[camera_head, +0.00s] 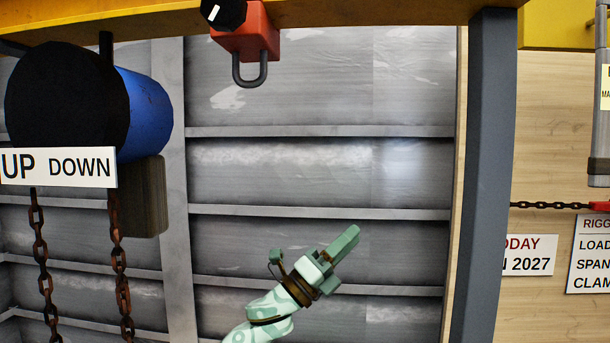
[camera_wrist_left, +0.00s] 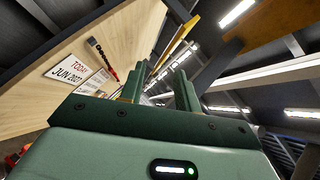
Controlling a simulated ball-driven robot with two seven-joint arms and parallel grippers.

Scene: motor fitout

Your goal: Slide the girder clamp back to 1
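The girder clamp (camera_head: 248,42) is a red block with a dark shackle below it and a black knob (camera_head: 224,12) at its upper left. It hangs on the yellow girder (camera_head: 390,12) at the top of the head view. No position number shows on the visible girder. My left gripper (camera_head: 343,245) is below and to the right of the clamp, clear of it, pointing up and right. In the left wrist view its two green fingers (camera_wrist_left: 159,82) stand apart with nothing between them. My right gripper is not in view.
A blue hoist drum (camera_head: 148,112) with an "UP DOWN" sign (camera_head: 58,167) and rusty chains (camera_head: 120,265) hangs at the left. A grey post (camera_head: 483,170) stands to the right. Wall signs (camera_head: 590,255) are beyond it.

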